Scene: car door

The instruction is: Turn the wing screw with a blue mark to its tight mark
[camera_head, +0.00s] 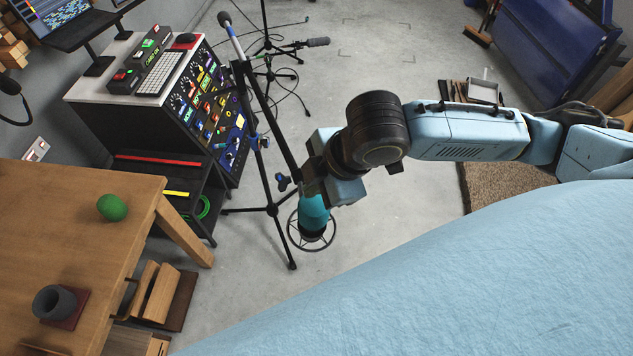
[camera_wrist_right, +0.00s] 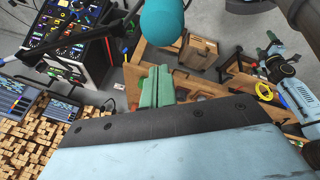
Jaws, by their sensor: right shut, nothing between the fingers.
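A black tripod stand (camera_head: 270,186) with a slanted boom (camera_head: 268,108) stands on the floor in the head view. Small blue-marked fittings show on it: one at the upper joint (camera_head: 262,142) and one lower, a dark knob (camera_head: 283,182). I cannot tell which is the task's wing screw, nor see a tight mark. A teal cylinder (camera_head: 315,213) is at the boom's lower end and also shows in the wrist view (camera_wrist_right: 162,18). My right gripper (camera_head: 314,180) is beside this end; its green fingers (camera_wrist_right: 157,86) are shut and empty. My left gripper is too small in the wrist view to read.
Another microphone stand (camera_head: 268,45) and cables are at the back.

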